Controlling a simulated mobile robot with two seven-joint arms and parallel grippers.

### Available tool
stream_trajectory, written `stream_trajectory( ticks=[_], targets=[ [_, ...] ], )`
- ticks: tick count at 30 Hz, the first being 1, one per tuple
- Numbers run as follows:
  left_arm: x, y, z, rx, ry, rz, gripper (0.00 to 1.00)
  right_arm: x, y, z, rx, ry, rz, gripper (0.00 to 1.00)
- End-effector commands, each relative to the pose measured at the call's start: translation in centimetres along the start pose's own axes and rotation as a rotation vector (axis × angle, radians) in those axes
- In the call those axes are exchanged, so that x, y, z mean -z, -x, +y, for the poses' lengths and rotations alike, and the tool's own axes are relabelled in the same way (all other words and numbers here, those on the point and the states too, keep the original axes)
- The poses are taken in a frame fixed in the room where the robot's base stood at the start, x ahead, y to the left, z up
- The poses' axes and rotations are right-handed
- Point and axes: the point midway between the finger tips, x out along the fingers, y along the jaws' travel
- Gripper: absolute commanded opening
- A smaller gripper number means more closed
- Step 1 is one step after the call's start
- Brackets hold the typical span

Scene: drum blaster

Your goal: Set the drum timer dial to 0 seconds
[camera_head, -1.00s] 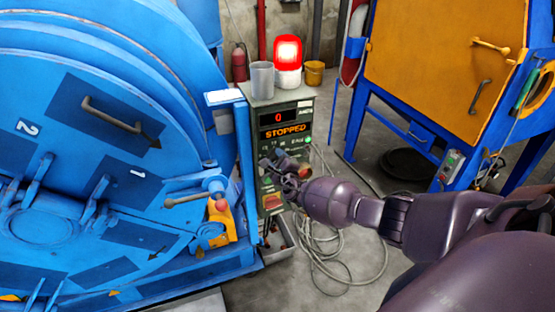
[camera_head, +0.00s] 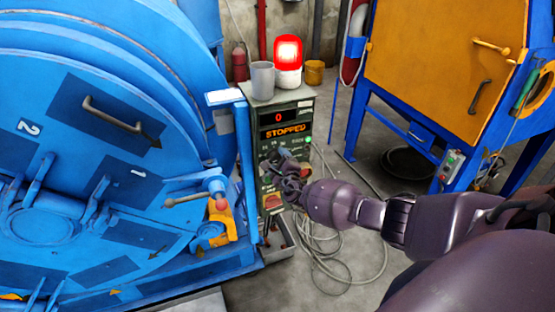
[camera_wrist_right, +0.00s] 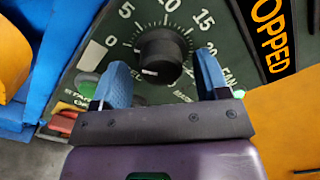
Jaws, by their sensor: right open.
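The timer dial (camera_wrist_right: 162,55) is a round black knob on the dark green control panel, with 0, 5, 10, 15 and 20 marked around it in the right wrist view. A pale mark shows on the knob's lower left edge. My right gripper (camera_wrist_right: 165,75) is open, with its blue fingers on either side of the knob; I cannot tell if they touch it. In the head view my right gripper (camera_head: 275,160) is in front of the control box (camera_head: 290,100) and hides the dial. The box's display reads 0 and STOPPED. My left gripper is not in view.
The blue drum machine (camera_head: 60,180) stands close on the left. Cables (camera_head: 335,250) lie on the floor. A green start button (camera_wrist_right: 88,85) is beside the dial.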

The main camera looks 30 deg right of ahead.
Motion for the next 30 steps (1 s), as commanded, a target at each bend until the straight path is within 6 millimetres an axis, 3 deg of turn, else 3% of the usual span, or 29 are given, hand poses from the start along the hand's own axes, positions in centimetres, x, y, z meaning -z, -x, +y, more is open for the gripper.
stream_trajectory(
  ticks=[16,22,30],
  targets=[
    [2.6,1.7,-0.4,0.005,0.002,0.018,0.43,-0.1,8.4,-0.2,0.000,-0.001,0.000,0.68],
    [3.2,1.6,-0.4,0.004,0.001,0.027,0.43,-0.1,9.8,-0.1,0.001,0.000,0.000,0.68],
    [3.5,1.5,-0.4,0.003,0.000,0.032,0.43,0.0,9.9,-0.1,0.001,0.001,0.000,0.68]
  ],
)
